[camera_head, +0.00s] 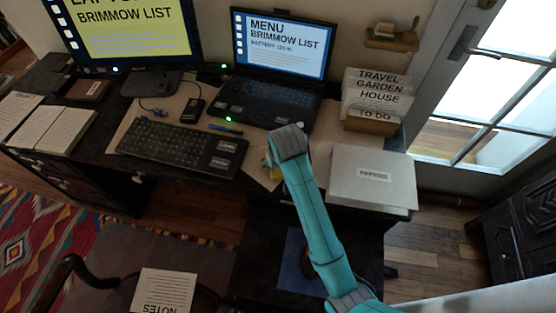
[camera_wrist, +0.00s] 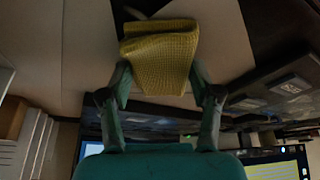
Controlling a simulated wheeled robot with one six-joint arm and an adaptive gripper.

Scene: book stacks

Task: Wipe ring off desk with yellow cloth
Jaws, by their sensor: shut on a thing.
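My gripper (camera_wrist: 160,78) is shut on the yellow cloth (camera_wrist: 160,52), which hangs folded between the fingertips in the wrist view. In the head view, only a small yellow edge of the cloth (camera_head: 268,174) shows beside my wrist, over the desk mat between the keyboard and the papers. The dark desk (camera_head: 330,112) carries a pale mat (camera_head: 172,108). I cannot make out the ring in either view; my arm and the cloth hide part of the desk there. I cannot tell whether the cloth touches the surface.
A keyboard (camera_head: 180,147) lies left of my gripper, a laptop (camera_head: 262,100) behind it, and a papers stack (camera_head: 372,178) to its right. A card holder (camera_head: 370,124) stands behind the papers. A chair (camera_head: 95,272) stands in front.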

